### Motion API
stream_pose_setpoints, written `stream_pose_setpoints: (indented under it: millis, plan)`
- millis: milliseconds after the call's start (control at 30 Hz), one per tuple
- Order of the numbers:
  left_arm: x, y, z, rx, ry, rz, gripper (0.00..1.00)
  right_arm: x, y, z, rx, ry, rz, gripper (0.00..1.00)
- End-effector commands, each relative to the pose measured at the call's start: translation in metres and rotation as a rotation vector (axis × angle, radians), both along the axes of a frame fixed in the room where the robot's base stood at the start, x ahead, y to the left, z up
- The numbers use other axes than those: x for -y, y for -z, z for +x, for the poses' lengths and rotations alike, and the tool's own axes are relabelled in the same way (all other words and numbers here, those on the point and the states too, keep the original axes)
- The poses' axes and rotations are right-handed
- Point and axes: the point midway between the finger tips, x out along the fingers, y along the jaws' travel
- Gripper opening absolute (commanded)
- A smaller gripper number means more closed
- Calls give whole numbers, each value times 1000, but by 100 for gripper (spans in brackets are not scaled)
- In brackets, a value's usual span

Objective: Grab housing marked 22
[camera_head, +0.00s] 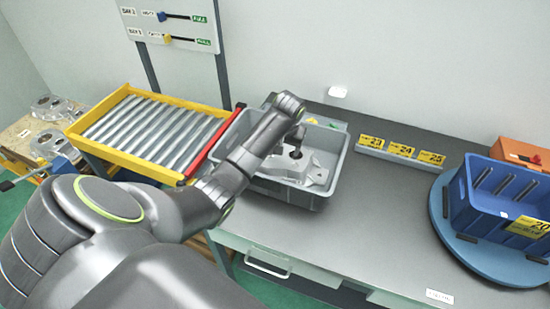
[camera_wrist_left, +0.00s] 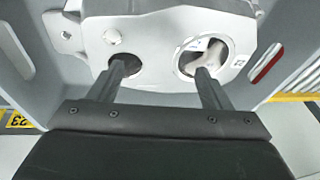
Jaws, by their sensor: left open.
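A grey aluminium housing (camera_head: 316,176) lies in the grey bin (camera_head: 337,177) on the bench, in the head view. It fills the top of the left wrist view (camera_wrist_left: 160,50), with two round openings and a small dark mark near its right edge that I cannot read for certain. My left gripper (camera_wrist_left: 160,82) is open, its two fingers spread, one tip at each opening. Whether the tips are inside the openings or touching the metal I cannot tell. In the head view my left arm reaches into the bin and partly hides its contents. My right gripper is not in view.
A yellow-framed roller tray (camera_head: 150,93) with a red end bar adjoins the bin's left. Yellow number tags (camera_head: 401,149) stand behind right. A blue crate (camera_head: 483,214) sits on a round blue turntable (camera_head: 437,222). More castings (camera_head: 50,141) lie far left. The mid-bench is clear.

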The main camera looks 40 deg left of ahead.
Motion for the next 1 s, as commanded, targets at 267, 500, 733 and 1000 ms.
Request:
stream_pose_setpoints:
  millis: [267,500,733,1000]
  plan:
    - [-7,27,10,-5,-1,-1,72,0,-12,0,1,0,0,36]
    - [-10,43,13,-2,1,0,72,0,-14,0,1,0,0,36]
    - [-10,43,14,-1,1,0,72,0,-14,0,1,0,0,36]
    - [-10,43,14,-1,1,0,36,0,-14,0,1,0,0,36]
